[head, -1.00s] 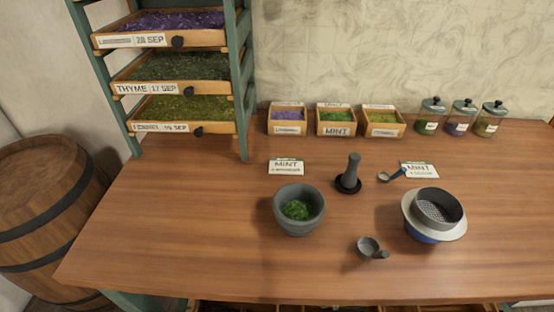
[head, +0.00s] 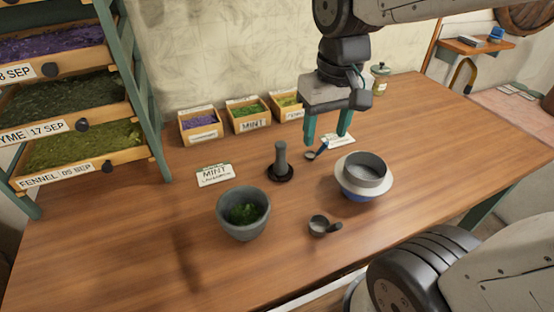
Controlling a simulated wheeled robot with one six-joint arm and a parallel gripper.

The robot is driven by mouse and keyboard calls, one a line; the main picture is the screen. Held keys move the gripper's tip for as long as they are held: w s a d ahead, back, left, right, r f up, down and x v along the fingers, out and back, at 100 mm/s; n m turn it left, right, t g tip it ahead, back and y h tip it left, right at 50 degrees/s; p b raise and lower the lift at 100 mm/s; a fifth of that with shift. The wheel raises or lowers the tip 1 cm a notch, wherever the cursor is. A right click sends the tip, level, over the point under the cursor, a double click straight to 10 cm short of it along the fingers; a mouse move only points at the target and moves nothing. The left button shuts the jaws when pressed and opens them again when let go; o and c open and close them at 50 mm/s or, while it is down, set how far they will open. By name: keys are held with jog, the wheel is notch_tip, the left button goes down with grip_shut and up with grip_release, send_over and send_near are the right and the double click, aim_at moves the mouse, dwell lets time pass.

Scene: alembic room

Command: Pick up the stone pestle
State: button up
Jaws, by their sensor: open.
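The grey stone pestle (head: 282,155) stands upright on a small dark round base (head: 280,178) in the middle of the wooden table. A stone mortar (head: 243,218) with green leaves in it stands in front of it, to the left. My gripper (head: 327,136) is in the head view, pointing down with its two teal fingers apart and nothing between them. It hangs to the right of the pestle and apart from it.
A sieve on a bowl (head: 362,178) and a small dark cup (head: 321,226) stand right of the mortar. A mint card (head: 215,175), herb boxes (head: 250,120) and a drying rack (head: 145,110) are behind and left. The front left tabletop (head: 110,250) is clear.

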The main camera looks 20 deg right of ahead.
send_over(281, 152)
jog(key=shift+g, duration=0.4)
jog(key=f, duration=0.6)
jog(key=w+f, duration=0.1)
jog(key=f, duration=0.2)
jog(key=shift+d, duration=0.4)
jog(key=shift+w+f, duration=0.1)
jog(key=shift+f, duration=0.2)
jog(key=f, duration=0.7)
jog(key=shift+a+f, duration=0.2)
grip_shut()
